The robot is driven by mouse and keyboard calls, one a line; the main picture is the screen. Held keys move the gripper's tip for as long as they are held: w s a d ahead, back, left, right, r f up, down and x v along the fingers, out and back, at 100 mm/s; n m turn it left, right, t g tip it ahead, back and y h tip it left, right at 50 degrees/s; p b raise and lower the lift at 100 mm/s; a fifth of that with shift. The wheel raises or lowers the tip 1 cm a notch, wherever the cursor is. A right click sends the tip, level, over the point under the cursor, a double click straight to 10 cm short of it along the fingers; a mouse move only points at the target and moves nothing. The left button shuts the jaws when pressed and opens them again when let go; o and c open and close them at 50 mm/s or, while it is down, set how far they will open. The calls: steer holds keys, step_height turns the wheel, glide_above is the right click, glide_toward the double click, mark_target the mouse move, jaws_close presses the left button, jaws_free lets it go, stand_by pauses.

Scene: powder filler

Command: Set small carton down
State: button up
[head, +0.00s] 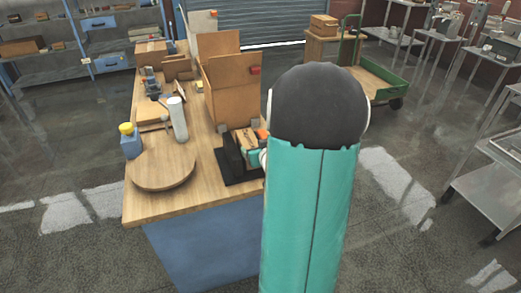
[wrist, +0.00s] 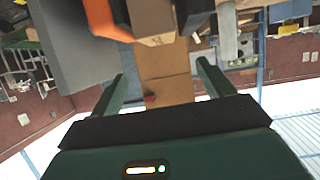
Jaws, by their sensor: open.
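A small tan carton (head: 246,138) shows in the head view beside a black stand (head: 234,163) on the wooden table, partly hidden by my arm. In the wrist view a tan carton (wrist: 152,17), probably the same one, is at the top edge, cut off by the frame. My gripper (wrist: 163,78) is open, with its two green fingers apart and nothing held between them. Brown cardboard shows beyond the gap, seemingly the large open box (head: 232,88). An orange item (head: 262,133) is close to the carton. Whether the carton touches the stand is hidden.
The wooden table (head: 150,205) also holds a round wooden board (head: 161,172), a white cylinder (head: 178,118) and a blue bottle with a yellow cap (head: 130,140). Its front edge is mostly bare. A green cart (head: 378,80) stands behind, with metal shelving at the right.

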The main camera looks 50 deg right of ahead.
steer(key=shift+s+r, duration=0.1)
steer(key=shift+a, duration=0.1)
steer(key=a+r+n+g+y, duration=0.1)
steer(key=a+r, duration=0.4)
steer(key=a, duration=0.6)
steer(key=a+r+n+g+y, duration=0.2)
steer(key=a+r, duration=0.4)
steer(key=a, duration=0.5)
steer(key=s+a+r+n+g+y, duration=0.1)
steer(key=s+a+y, duration=0.1)
steer(key=s+a, duration=0.5)
steer(key=s+a+r+n+g+y, duration=0.1)
steer(key=s+a+n+y, duration=0.1)
steer(key=s+a, duration=0.4)
steer(key=a, duration=0.5)
steer(key=shift+s+a+r+g, duration=0.15)
steer(key=shift+s+r+g, duration=0.1)
steer(key=shift+s+g, duration=0.15)
